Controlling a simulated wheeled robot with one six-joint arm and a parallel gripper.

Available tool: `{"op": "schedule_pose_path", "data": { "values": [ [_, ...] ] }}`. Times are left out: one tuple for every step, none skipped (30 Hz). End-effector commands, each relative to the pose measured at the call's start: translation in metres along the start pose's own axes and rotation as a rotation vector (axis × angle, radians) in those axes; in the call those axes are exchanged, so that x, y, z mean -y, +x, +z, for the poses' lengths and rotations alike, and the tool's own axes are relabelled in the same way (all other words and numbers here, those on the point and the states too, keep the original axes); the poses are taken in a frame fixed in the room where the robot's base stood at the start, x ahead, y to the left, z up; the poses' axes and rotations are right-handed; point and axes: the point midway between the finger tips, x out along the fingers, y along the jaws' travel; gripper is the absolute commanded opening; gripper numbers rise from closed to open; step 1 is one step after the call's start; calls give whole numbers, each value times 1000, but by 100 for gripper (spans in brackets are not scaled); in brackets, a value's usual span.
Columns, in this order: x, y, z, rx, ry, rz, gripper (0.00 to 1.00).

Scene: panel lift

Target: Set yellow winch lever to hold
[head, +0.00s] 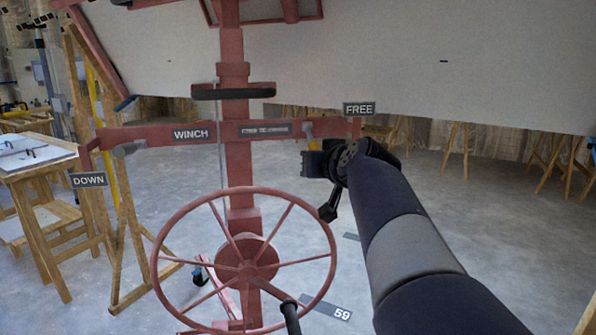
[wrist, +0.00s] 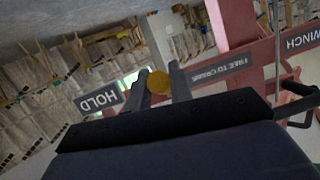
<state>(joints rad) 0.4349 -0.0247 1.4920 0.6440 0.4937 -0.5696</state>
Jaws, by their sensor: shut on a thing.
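The yellow winch lever (head: 310,131) shows as a short yellow piece at the right end of the red crossbar, just above my gripper (head: 312,160). In the wrist view its round yellow end (wrist: 159,82) sits between the two dark fingers of my gripper (wrist: 161,76), which is shut on it. A FREE sign (head: 359,109) stands up and to the right of the lever in the head view. A HOLD sign (wrist: 99,101) shows left of the fingers in the wrist view; I cannot see it in the head view. My gripper hides the lever's lower part.
The red winch post (head: 240,170) carries a WINCH sign (head: 191,134) and a large handwheel (head: 245,265) below. A DOWN sign (head: 89,180) hangs at left. A pale panel (head: 430,60) spans overhead.

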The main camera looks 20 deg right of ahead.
Motion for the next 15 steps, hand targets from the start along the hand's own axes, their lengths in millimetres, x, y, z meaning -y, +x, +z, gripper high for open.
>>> {"op": "schedule_pose_path", "data": {
  "values": [
    [0,1,2,-2,-1,0,0],
    [0,1,1,-3,-1,0,0],
    [0,1,1,-4,-1,0,0],
    [0,1,1,-4,-1,0,0],
    [0,1,1,-4,-1,0,0],
    [0,1,1,-4,-1,0,0],
    [0,1,1,-4,-1,0,0],
    [0,1,1,-4,-1,0,0],
    [0,1,1,-4,-1,0,0],
    [0,1,1,-3,-1,0,0],
    [0,1,1,-3,-1,0,0],
    [0,1,1,-3,-1,0,0],
    [0,1,1,-3,-1,0,0],
    [0,1,2,-3,-1,0,0],
    [0,1,2,-3,-1,0,23]
  ]
}}
